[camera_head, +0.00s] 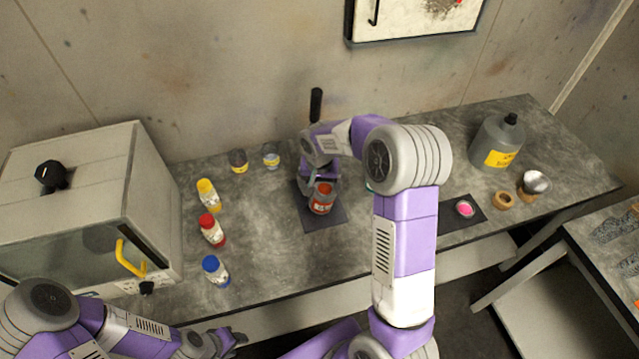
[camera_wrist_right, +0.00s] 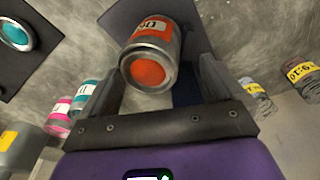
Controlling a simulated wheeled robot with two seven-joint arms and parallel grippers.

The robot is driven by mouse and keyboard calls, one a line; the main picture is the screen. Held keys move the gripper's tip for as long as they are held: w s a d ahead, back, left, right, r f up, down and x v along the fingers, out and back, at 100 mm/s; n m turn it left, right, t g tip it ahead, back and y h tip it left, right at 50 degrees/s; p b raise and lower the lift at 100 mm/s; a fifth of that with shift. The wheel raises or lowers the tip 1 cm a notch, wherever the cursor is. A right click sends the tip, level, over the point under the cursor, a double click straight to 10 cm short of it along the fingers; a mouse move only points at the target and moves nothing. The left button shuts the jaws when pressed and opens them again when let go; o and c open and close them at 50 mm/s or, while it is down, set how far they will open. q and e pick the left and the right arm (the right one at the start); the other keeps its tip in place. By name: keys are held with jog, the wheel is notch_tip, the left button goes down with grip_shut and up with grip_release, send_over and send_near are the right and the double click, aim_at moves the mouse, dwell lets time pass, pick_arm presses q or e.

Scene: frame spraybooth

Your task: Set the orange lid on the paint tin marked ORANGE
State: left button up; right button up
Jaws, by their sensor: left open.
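The paint tin with the orange label (camera_head: 321,205) stands on a dark mat (camera_head: 332,217). In the right wrist view, the tin (camera_wrist_right: 155,45) shows part of its lettering and a round orange face (camera_wrist_right: 148,72) inside a metal rim. I cannot tell whether that is paint or a lid. No separate orange lid is clearly visible. My right gripper (camera_head: 322,181) is at the tin's far side. In the wrist view its fingers (camera_wrist_right: 163,78) are spread wide, with gaps beside the tin. My left gripper (camera_head: 232,338) is open and empty near the bench's front edge.
Yellow (camera_head: 207,193), red (camera_head: 212,231) and blue (camera_head: 215,269) capped bottles stand by the booth (camera_head: 75,190). A pink-topped item (camera_head: 465,208) sits on another mat. A grey jug (camera_head: 497,140) is right. A black handle (camera_head: 316,104) rises behind my right gripper.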

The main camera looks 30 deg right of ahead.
jog(key=shift+s+f, duration=0.15)
jog(key=r, duration=0.7)
jog(key=shift+s+a+r+p, duration=0.25)
jog(key=shift+r+p, duration=0.05)
jog(key=shift+r, duration=0.1)
